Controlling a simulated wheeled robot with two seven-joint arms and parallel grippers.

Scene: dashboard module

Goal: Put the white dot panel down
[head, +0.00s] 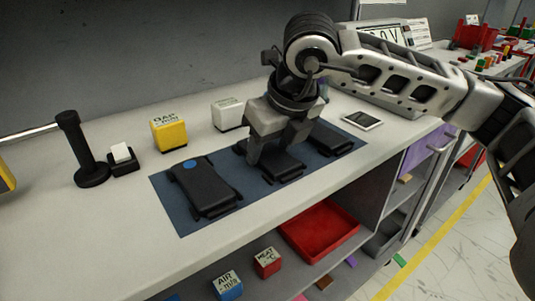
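Three dark panels lie on a dark blue mat (182,222). The left panel (210,190) has a blue dot on its far end. The middle panel (275,169) is partly covered by my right gripper (273,153), which reaches down over it from above. The right panel (332,143) lies behind the gripper and is partly hidden. No white dot shows on any visible panel surface. The gripper's fingers are around or just above the middle panel; I cannot tell whether they grip it. My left gripper is out of view.
Yellow (169,133) and white (228,114) labelled blocks, a black post (82,150) and a small black holder (124,161) stand behind the mat. A tablet (362,121) lies to the right. A red tray (320,230) sits on the lower shelf. The front counter left of the mat is clear.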

